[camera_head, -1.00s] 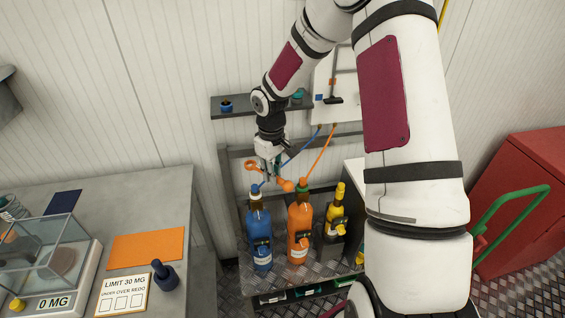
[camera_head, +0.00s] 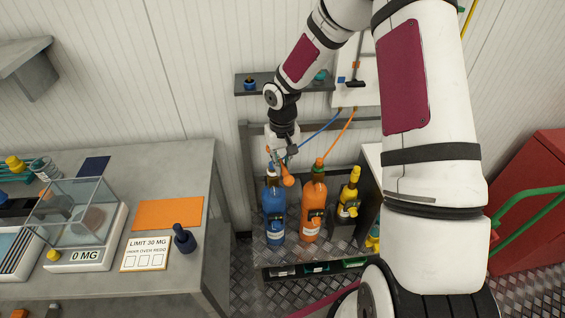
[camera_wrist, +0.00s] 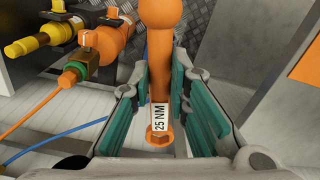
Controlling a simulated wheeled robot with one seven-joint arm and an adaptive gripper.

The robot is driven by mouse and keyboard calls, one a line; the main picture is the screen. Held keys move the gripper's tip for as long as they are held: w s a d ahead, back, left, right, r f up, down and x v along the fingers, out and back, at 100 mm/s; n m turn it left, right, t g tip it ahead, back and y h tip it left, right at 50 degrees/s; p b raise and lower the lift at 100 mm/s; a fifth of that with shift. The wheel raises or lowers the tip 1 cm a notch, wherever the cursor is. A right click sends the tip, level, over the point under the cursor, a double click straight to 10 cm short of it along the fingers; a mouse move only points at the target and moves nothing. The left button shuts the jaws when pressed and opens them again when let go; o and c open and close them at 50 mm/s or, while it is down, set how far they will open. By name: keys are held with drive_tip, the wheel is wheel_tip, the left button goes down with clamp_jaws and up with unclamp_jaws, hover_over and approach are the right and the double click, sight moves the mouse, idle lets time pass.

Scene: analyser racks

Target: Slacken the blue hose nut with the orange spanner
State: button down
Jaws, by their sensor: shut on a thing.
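The orange spanner (camera_wrist: 160,62) lies between the teal pads of my gripper (camera_wrist: 162,92), with a white 25 NM label on its shaft and a hexagonal end toward the camera. My gripper is shut on it. In the head view, my gripper (camera_head: 281,158) is just above the blue bottle (camera_head: 273,214), and the spanner's rounded orange end (camera_head: 289,181) shows beside the bottle's neck. The blue hose (camera_head: 322,130) runs from the wall panel down toward that bottle. The blue nut at its top is mostly hidden by my gripper and the spanner; I cannot tell whether the spanner touches it.
The orange hose (camera_head: 341,137) runs down to the orange bottle. A grey bench (camera_head: 193,171) stands at left and a red cabinet (camera_head: 540,165) at right.

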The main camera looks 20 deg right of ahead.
drive_tip(key=shift+f+b, duration=0.75)
drive_tip(key=shift+f, duration=2.2)
drive_tip(key=shift+f, duration=1.1)
drive_tip(key=shift+d, duration=0.1)
drive_tip(key=d+n, duration=0.1)
drive_tip(key=n, duration=0.1)
drive_tip(key=d+n, duration=0.1)
drive_tip(key=shift+w+d+n, duration=0.15)
drive_tip(key=shift+d+n, duration=0.25)
drive_tip(key=shift+d+r, duration=0.1)
drive_tip(key=shift+r, duration=0.3)
